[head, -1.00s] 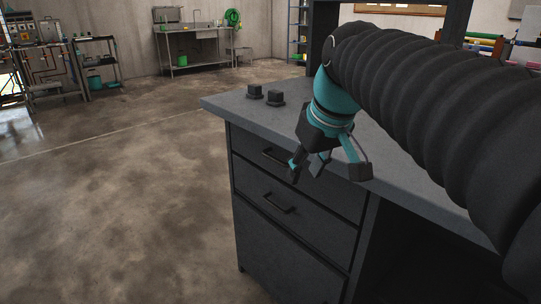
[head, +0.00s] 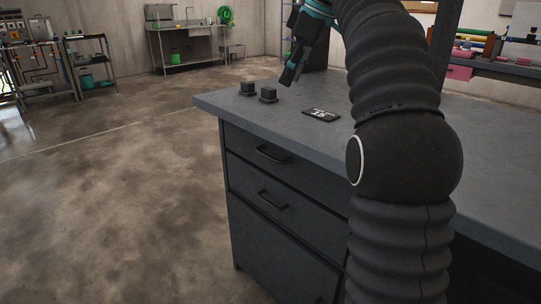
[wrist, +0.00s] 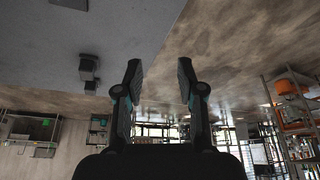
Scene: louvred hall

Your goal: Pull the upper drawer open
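The upper drawer (head: 240,146) is a dark grey front under the worktop in the head view. It looks flush with the cabinet, and its black bar handle (head: 272,154) is in plain sight with nothing on it. The right end of the drawer front is hidden behind my arm. My gripper (head: 288,78) is raised above the far side of the worktop, well apart from the handle. In the wrist view my gripper (wrist: 159,75) has its two fingers spread with nothing between them. The drawer does not show in the wrist view.
A second drawer with a handle (head: 275,201) is below. The floor (head: 120,200) left of the cabinet is clear.

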